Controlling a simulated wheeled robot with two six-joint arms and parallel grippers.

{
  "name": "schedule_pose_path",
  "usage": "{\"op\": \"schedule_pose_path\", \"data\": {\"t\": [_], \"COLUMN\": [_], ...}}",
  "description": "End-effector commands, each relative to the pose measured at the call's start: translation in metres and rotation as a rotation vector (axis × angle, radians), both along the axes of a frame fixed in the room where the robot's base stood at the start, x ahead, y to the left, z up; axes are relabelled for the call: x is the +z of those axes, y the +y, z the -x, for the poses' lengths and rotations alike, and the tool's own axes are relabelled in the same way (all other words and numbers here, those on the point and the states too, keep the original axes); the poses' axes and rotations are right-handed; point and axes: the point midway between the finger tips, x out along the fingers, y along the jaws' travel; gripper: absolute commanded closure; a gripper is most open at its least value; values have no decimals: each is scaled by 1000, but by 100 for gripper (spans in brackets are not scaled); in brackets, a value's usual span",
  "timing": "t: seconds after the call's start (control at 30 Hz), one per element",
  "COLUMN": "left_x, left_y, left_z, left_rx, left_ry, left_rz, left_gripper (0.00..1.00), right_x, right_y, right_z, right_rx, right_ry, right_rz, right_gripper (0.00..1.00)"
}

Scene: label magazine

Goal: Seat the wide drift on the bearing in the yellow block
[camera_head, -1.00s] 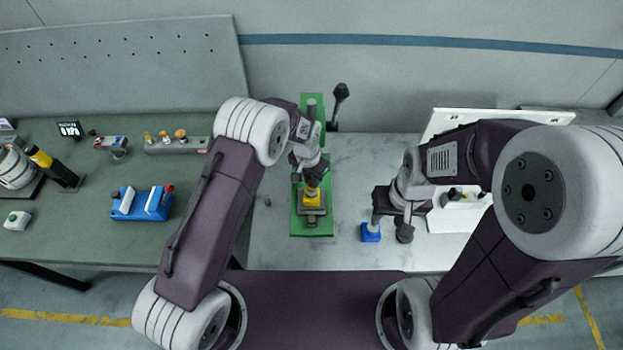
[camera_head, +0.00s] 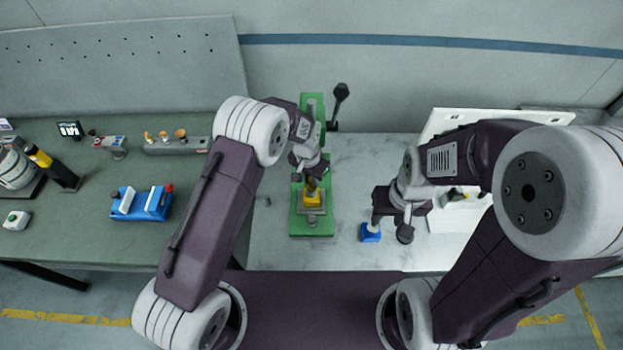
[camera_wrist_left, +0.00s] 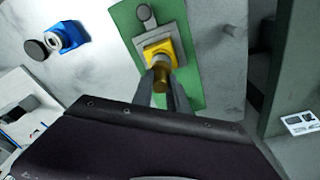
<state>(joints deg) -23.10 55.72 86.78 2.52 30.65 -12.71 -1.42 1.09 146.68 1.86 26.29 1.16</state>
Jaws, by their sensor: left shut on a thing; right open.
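The yellow block (camera_head: 313,203) sits on the green press base (camera_head: 300,224). It also shows in the left wrist view (camera_wrist_left: 153,48). My left gripper (camera_head: 312,184) is over the block, shut on a brass-coloured drift (camera_wrist_left: 161,77). In the left wrist view the drift stands between the two fingers, its far end at the yellow block. The bearing is hidden by the drift and block, so I cannot tell whether they touch.
The press's lever with a black knob (camera_head: 341,91) rises behind the base. A white tray (camera_head: 452,222) lies to the right. The green bench on the left holds a blue vise (camera_head: 140,205).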

Motion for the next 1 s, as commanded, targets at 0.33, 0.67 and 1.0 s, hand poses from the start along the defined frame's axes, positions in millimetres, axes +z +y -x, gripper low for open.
{"op": "schedule_pose_path", "data": {"t": [0.33, 0.67, 1.0], "left_x": [-9, -17, -26], "left_y": [0, 0, 0], "left_z": [0, 0, 0], "left_rx": [0, 0, 0], "left_ry": [0, 0, 0], "left_rz": [0, 0, 0], "left_gripper": [100, 100, 100], "right_x": [-7, -13, -20], "right_y": [0, 0, 0], "right_z": [0, 0, 0], "right_rx": [0, 0, 0], "right_ry": [0, 0, 0], "right_rz": [0, 0, 0], "right_gripper": [59, 59, 59]}}
